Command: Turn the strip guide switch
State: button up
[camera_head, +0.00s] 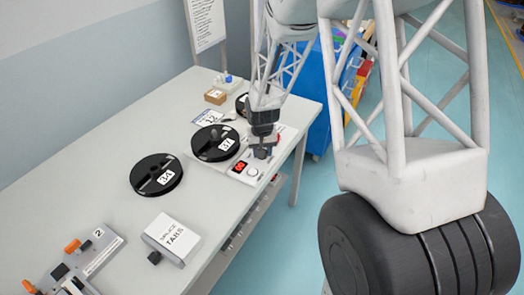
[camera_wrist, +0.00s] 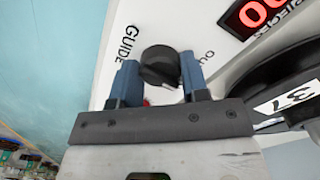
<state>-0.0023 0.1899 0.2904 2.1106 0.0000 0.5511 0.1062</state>
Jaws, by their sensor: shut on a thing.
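The strip guide switch is a black round knob (camera_wrist: 158,64) on a white panel (camera_wrist: 205,22), beside the printed word GUIDE in the wrist view. My gripper (camera_wrist: 162,78) has its two blue fingers on either side of the knob, shut on it. In the head view my gripper (camera_head: 262,148) points down at the right side of the rewind station (camera_head: 247,181). The knob is hard to make out there, behind the fingers. Part of the panel lettering is covered by the knob and fingers.
Black reel 34 (camera_head: 150,166) and a splice tabs box (camera_head: 172,238) lie on the table (camera_head: 110,130). Its right edge is close to my gripper.

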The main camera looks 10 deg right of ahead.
jog(key=shift+m, duration=2.2)
jog(key=shift+r, duration=0.1)
jog(key=o, duration=0.9)
jog(key=shift+r, duration=0.1)
jog(key=shift+r, duration=3.75)
